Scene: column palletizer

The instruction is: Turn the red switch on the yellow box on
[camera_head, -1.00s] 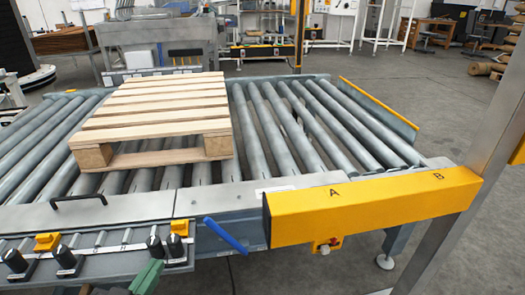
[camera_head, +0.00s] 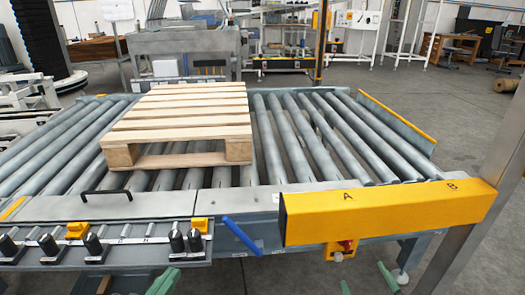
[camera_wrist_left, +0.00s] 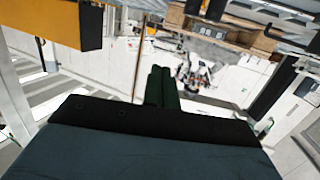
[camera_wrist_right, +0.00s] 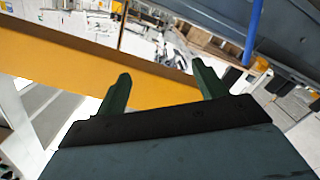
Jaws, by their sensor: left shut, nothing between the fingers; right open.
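A long yellow box (camera_head: 390,215) marked A and B sits at the front right corner of the roller conveyor. Under it hangs a small yellow housing with a red switch (camera_head: 347,245); the switch's setting is too small to tell. My right gripper (camera_head: 367,281) is open and empty, low in the head view, below and slightly right of the switch in the picture. In the right wrist view a yellow beam (camera_wrist_right: 160,82) crosses behind its open fingers (camera_wrist_right: 163,88). My left gripper (camera_head: 163,283) is shut and empty below the control panel; its closed fingers show in the left wrist view (camera_wrist_left: 162,88).
A wooden pallet (camera_head: 180,125) lies on the rollers. A control panel (camera_head: 110,240) with black knobs runs along the front left. A blue handle (camera_head: 240,235) sticks out left of the yellow box. A grey post (camera_head: 480,220) stands at the right.

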